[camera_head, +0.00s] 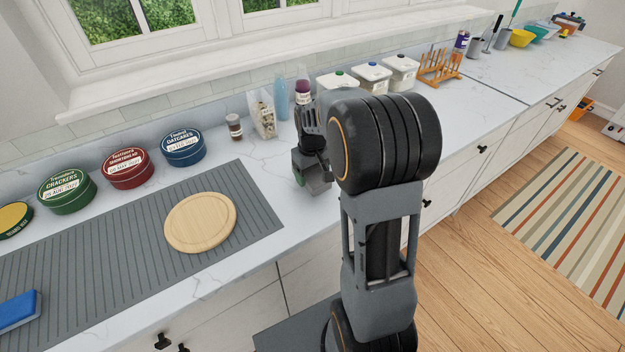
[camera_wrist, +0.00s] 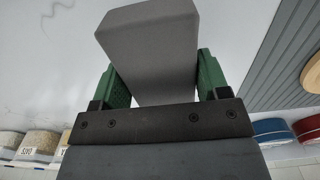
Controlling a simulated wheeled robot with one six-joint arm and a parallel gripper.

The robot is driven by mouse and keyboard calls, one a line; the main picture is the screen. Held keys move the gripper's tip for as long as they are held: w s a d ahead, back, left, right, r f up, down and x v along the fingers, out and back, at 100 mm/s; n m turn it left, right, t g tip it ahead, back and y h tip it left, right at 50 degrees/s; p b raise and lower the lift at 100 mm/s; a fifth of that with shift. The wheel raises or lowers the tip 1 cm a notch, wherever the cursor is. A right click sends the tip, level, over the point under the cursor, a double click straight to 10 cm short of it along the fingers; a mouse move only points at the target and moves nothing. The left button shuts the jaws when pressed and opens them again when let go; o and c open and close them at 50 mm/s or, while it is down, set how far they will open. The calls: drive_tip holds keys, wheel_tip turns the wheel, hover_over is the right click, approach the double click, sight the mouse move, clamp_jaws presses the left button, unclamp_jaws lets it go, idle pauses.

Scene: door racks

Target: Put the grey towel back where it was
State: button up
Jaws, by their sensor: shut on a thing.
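My gripper (camera_wrist: 155,78) has green fingers and is shut on the grey towel (camera_wrist: 148,40), a folded, block-like grey bundle in the wrist view. The fingers press on its two sides. In the head view my gripper (camera_head: 309,172) is by the counter's front edge, right of the ribbed grey mat, with the towel (camera_head: 319,180) at its end. My arm hides part of the gripper and the counter behind it. I cannot tell whether the towel touches the counter.
A round wooden board (camera_head: 200,222) lies on the ribbed mat (camera_head: 110,262). Several round tins, such as the blue tin (camera_head: 183,147), line the back. White-lidded containers (camera_head: 373,72) and a wooden rack (camera_head: 440,66) stand farther right. Counter between mat and gripper is clear.

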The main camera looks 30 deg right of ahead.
drive_tip(key=shift+w+d+f, duration=0.2)
drive_tip(key=shift+f, duration=1.6)
drive_tip(key=shift+f, duration=0.2)
drive_tip(key=o, duration=0.9)
drive_tip(key=shift+r, duration=0.1)
